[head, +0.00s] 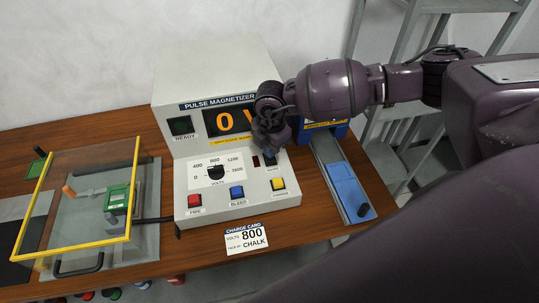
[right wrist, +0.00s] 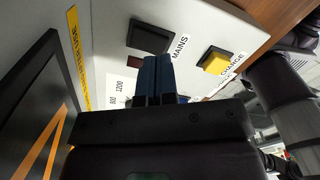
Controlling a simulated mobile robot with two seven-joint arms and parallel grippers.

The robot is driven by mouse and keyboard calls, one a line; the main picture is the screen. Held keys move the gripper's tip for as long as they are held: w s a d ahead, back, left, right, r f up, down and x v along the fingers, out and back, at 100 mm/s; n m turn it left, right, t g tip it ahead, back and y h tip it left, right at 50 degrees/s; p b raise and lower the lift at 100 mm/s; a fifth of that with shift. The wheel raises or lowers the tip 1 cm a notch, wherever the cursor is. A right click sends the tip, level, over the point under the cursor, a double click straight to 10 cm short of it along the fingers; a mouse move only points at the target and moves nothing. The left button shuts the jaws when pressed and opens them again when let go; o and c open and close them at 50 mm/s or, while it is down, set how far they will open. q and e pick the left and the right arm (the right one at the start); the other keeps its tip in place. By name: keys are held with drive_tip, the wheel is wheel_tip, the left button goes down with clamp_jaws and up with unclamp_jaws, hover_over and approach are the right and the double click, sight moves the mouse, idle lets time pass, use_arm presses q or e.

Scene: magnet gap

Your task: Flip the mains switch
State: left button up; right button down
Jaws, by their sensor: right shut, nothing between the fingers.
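The mains switch (right wrist: 150,37) is a black rocker on the sloping panel of the pulse magnetizer (head: 215,180). The MAINS label (right wrist: 181,48) is beside it. My right gripper (head: 270,154) is over the panel's right part, and in the head view it largely hides the switch. In the right wrist view its blue fingertips (right wrist: 154,72) are closed together, empty, and very near the switch's lower edge. I cannot tell whether they touch it or which way the rocker is set. My left gripper is not in view.
The yellow charge button (head: 278,184) is close to the switch; blue bleed (head: 237,191) and red fire (head: 195,200) buttons are farther left. The display (head: 232,121) reads 0 V. A charge card (head: 247,239) shows 800. A yellow-edged clear guard (head: 85,175) stands left.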

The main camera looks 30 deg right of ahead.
idle(0.3)
drive_tip(key=shift+f, duration=0.2)
drive_tip(key=shift+f+b, duration=0.3)
drive_tip(key=shift+f, duration=0.1)
idle(0.5)
drive_tip(key=shift+f, duration=0.4)
